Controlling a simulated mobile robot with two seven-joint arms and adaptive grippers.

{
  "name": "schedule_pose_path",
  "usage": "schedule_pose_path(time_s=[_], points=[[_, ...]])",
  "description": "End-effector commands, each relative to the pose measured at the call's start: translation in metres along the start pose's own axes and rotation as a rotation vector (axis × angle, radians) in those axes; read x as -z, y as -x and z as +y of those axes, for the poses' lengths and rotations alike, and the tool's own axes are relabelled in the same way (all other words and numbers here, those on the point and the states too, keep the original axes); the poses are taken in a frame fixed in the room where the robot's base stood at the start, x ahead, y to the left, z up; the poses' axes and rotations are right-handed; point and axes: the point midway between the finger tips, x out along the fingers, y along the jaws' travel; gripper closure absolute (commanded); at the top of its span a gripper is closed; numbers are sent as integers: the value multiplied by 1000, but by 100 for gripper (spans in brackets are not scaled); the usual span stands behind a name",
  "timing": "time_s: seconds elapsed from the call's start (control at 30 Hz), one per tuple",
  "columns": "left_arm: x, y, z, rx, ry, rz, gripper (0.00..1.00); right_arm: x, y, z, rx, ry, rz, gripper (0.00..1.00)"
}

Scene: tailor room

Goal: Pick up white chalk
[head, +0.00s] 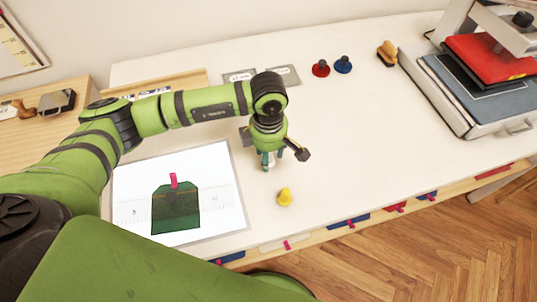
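My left gripper (270,163) points down over the white table, just right of the lit white board. A small pale patch shows between its teal fingers. It may be the white chalk, but the fingers and wrist cover most of it, and I cannot tell whether they are closed on it. No other white chalk can be made out. A yellow chalk-like piece (285,197) stands on the table just below and right of the gripper, apart from it. My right gripper is not in view.
The lit board (130,185) holds a dark green pocket-shaped piece (175,212) with a pink tab. Red (320,68) and blue (343,64) knobbed pieces and a wooden-handled brush (387,53) stand at the back. A press (480,90) fills the right. The table's middle right is clear.

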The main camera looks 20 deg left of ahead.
Motion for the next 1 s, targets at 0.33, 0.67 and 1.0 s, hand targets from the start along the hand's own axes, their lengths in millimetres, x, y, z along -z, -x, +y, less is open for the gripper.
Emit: schedule_pose_path(time_s=[0.33,0.67,1.0], points=[[0,0,0,1,0,-1,100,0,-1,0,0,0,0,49],[0,2,0,0,0,-2,100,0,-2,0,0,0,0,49],[-3,41,-2,-5,-5,-4,100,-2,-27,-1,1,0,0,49]])
